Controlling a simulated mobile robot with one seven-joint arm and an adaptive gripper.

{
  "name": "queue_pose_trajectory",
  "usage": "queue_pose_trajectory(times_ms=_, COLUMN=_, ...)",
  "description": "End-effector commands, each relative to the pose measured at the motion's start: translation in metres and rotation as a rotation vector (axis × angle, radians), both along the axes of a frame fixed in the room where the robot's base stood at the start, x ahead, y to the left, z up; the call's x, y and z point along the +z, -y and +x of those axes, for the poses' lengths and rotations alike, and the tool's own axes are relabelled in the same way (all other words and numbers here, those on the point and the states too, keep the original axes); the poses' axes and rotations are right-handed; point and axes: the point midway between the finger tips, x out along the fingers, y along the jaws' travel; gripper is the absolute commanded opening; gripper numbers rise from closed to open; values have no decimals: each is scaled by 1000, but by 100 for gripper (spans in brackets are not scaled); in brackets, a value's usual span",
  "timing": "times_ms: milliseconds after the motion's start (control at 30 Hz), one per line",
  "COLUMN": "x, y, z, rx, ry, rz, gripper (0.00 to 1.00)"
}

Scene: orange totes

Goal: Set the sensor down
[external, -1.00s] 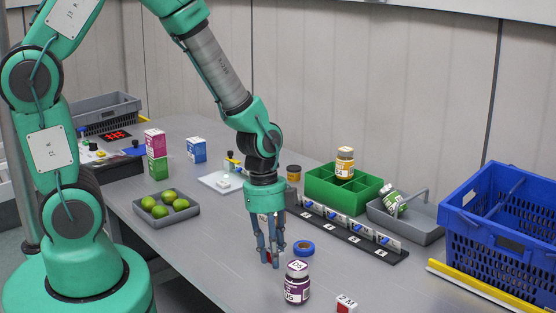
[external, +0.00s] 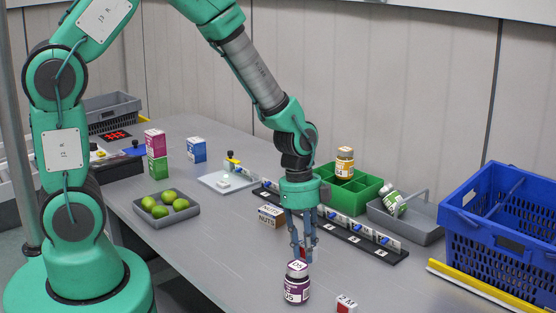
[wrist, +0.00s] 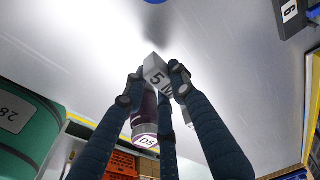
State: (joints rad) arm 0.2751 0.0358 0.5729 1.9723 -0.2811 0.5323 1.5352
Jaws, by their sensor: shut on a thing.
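The sensor (wrist: 157,72), a small pale block marked "5 M", is between my gripper's fingertips in the wrist view. In the external view only a small red patch of it (external: 303,254) shows between the fingers. My gripper (external: 303,257) is shut on it and points down over the grey table, just behind the purple jar (external: 296,284) in the picture. The jar also shows behind the fingers in the wrist view (wrist: 145,130). I cannot tell the gap between sensor and table. A similar red and white block marked "2 M" (external: 347,304) lies at the front edge of the picture.
A nuts box (external: 271,216) stands left of my gripper. A black strip of small units (external: 375,245) and a green divided bin (external: 358,190) stand behind. A blue crate (external: 500,225) is right. A tray of limes (external: 152,217) is left. The table front left of the jar is clear.

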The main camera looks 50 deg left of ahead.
Motion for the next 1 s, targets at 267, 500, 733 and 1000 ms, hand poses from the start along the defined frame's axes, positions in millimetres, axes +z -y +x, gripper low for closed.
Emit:
queue_pose_trajectory(times_ms=267, x=-5, y=15, z=44, rx=-2, ry=0, rz=0, gripper=0)
queue_pose_trajectory(times_ms=500, x=-7, y=23, z=66, rx=0, ry=-1, rz=0, gripper=0)
queue_pose_trajectory(times_ms=733, x=-7, y=24, z=69, rx=0, ry=0, rz=0, gripper=0)
queue_pose_trajectory(times_ms=1000, x=-13, y=24, z=68, rx=0, ry=-2, rz=1, gripper=0)
